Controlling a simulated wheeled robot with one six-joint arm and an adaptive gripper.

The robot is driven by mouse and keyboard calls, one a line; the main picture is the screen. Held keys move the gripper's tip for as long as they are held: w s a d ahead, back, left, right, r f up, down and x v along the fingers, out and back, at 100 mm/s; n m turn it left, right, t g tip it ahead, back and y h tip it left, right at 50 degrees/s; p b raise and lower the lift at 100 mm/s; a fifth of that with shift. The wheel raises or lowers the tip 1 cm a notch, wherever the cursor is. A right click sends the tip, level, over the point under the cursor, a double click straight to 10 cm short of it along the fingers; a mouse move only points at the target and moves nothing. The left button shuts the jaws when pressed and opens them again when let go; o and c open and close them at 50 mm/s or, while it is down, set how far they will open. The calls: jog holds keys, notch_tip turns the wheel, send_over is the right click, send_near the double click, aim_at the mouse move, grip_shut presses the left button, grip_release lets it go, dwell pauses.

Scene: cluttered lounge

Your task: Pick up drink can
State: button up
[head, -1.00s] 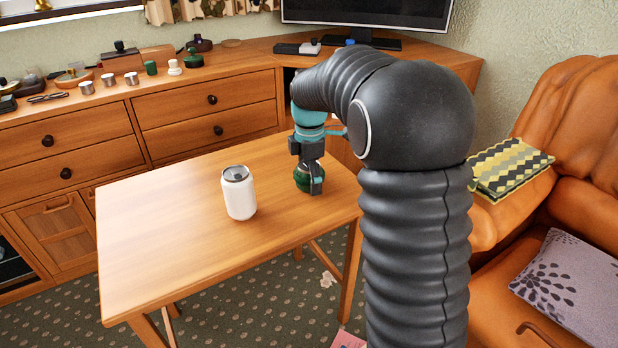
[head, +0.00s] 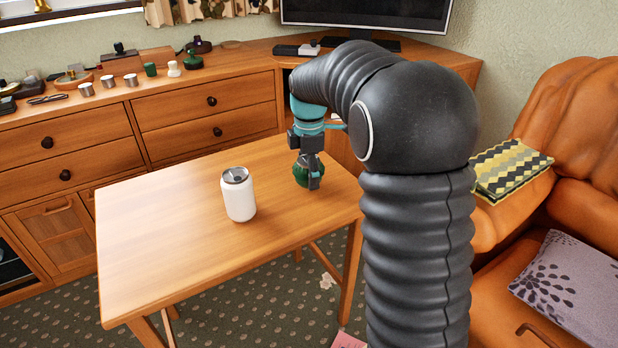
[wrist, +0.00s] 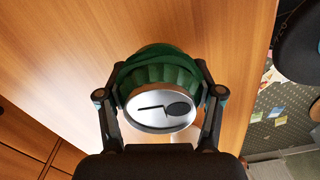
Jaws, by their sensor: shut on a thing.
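A white can (head: 239,200) with a silver and dark top stands upright on the wooden table (head: 150,260), left of my gripper (head: 308,184). My gripper is shut on a green ribbed can-like object (head: 301,173) near the table's far right corner. In the wrist view this green object (wrist: 160,72) has a silver top with a dark oval opening and a slot, and a finger lies on each side of it. Whether its base touches the table is hard to tell. The white can is apart from the gripper.
A wooden sideboard (head: 200,100) with small items, including metal cups, lines the back. A monitor (head: 365,12) stands at the back right. An orange armchair (head: 560,120) with cushions is at the right. The table's left and front are clear.

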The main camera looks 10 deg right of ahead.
notch_tip(320, 180, up, 2)
jog(key=shift+r, duration=0.1)
jog(key=s+d+r, duration=0.6)
jog(key=d+r, duration=0.1)
jog(key=d, duration=0.3)
jog(key=shift+f, duration=0.15)
